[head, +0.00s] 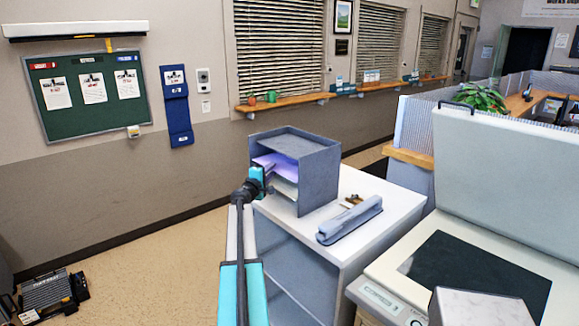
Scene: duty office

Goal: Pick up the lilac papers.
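The lilac papers (283,166) lie on a middle shelf of a grey paper tray unit (318,176), which stands on a white-topped cabinet (350,196). White paper lies on the shelf below them. My gripper (259,176) is at the open left side of the tray unit, at about the height of the lilac papers and close to their near edge. My own wrist hides most of the fingers. I cannot tell whether they are open or shut, or whether they touch the papers.
A grey stapler or punch (350,220) lies on the cabinet right of the tray unit. A copier with its lid raised (505,155) stands at the right. The wall with a green notice board (88,95) is behind. Open floor (160,255) lies left of the cabinet.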

